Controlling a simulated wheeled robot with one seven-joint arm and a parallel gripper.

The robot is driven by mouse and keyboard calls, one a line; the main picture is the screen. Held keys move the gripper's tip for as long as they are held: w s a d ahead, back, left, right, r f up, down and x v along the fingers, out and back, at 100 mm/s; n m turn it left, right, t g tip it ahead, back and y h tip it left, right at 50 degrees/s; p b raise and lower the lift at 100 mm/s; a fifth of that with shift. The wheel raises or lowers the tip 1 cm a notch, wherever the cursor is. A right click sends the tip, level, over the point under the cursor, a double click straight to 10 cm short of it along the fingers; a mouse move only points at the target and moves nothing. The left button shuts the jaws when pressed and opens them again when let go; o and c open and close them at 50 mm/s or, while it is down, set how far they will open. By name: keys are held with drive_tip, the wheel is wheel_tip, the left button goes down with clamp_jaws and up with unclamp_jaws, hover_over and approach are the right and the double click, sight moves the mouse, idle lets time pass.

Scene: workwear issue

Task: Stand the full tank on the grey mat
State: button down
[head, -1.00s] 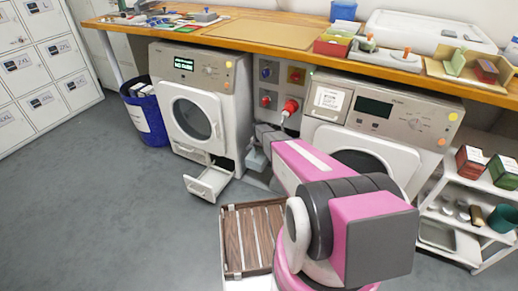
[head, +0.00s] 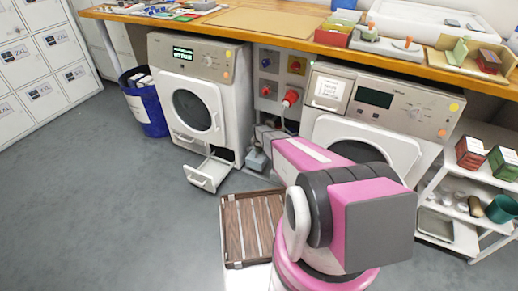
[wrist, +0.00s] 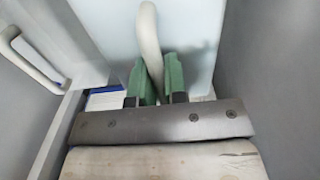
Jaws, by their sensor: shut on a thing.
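My gripper (wrist: 156,75) is shut on a white curved handle (wrist: 149,32) in the wrist view, with a green finger on each side. The handle stands against a pale, bluish-white body (wrist: 190,30), which looks like the tank. Its fill level cannot be told. Grey walls flank it on both sides. In the head view my pink arm reaches towards the gap between the two machines and hides most of the gripper and its load. I cannot make out a grey mat in either view.
The left machine (head: 222,80) has a low white drawer (head: 208,173) pulled out. A wooden slatted rack (head: 250,228) lies near my base. The right machine (head: 405,115) and shelves (head: 450,228) stand to the right. A blue bin (head: 147,103) is left. The left floor is clear.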

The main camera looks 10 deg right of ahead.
drive_tip(key=shift+f, duration=1.75)
drive_tip(key=shift+f, duration=0.4)
drive_tip(key=c, duration=1.1)
unclamp_jaws()
drive_tip(key=shift+f, duration=0.1)
wheel_tip(320, 180, up, 11)
drive_tip(key=shift+r, duration=0.1)
drive_tip(key=s+r+n, duration=0.2)
drive_tip(key=s+r, duration=0.9)
drive_tip(key=s, duration=0.1)
drive_tip(key=s+r+n, duration=0.2)
drive_tip(key=s+r, duration=1)
drive_tip(key=s, duration=0.1)
drive_tip(key=s+r+n, duration=0.3)
drive_tip(key=s+r, duration=0.8)
drive_tip(key=s, duration=0.1)
drive_tip(key=shift+s+r, duration=0.15)
drive_tip(key=shift+r, duration=0.2)
